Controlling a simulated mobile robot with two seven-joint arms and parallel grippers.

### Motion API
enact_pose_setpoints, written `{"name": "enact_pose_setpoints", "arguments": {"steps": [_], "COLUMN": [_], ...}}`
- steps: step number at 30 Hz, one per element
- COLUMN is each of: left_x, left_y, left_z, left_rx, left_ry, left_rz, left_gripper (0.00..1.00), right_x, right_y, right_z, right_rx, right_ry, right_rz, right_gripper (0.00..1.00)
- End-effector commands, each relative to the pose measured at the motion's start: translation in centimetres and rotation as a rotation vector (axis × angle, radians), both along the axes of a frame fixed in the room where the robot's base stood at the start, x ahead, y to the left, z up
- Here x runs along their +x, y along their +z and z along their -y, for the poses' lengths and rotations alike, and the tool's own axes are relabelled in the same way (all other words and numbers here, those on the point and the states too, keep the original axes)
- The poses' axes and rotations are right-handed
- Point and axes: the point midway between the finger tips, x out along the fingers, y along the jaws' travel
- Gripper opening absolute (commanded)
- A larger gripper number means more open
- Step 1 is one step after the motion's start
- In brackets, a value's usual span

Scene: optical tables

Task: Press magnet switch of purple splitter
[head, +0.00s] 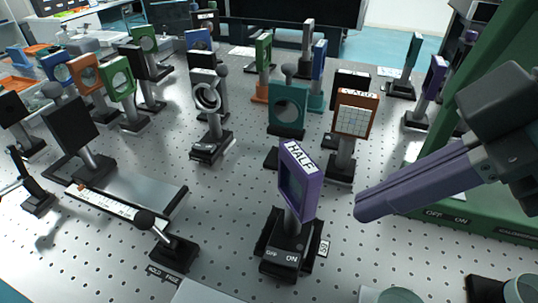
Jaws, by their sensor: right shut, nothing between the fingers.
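The purple splitter (299,183) stands upright near the front middle of the table, with a "HALF" label along its top edge. Its black magnet base (283,258) shows "OFF" and "ON" on the front, and a small tag marked 50 is at the base's right side. My right gripper (362,210) comes in from the right with its long purple-grey fingers shut and empty. In the picture its tips are right of the splitter's post and apart from it. My left gripper is not in view.
An orange-framed target card (354,117) and a teal mount (287,106) stand behind the splitter. A black rod on a base (173,250) is to its left. A green structure (466,212) with "OFF ON" markings is at the right.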

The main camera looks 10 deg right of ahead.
Motion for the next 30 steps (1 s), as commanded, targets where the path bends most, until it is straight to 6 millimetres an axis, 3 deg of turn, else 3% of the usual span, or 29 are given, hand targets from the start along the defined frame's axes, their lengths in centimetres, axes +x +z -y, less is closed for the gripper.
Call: {"name": "enact_pose_setpoints", "arguments": {"steps": [6,11,23,30], "left_x": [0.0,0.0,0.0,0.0], "left_y": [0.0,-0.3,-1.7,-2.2], "left_z": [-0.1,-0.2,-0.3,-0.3], "left_rx": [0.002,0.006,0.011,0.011], "left_ry": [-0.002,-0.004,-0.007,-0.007], "left_rz": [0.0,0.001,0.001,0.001], "left_gripper": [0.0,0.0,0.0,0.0], "right_x": [0.1,0.7,3.5,3.0], "right_y": [-0.2,-1.7,-8.4,-11.5], "right_z": [-0.2,-1.1,-5.3,-4.7], "right_rx": [0.002,0.006,0.003,0.0], "right_ry": [-0.001,-0.002,0.0,-0.001], "right_rz": [0.001,-0.001,-0.001,-0.001], "right_gripper": [0.0,0.0,0.0,0.0]}}
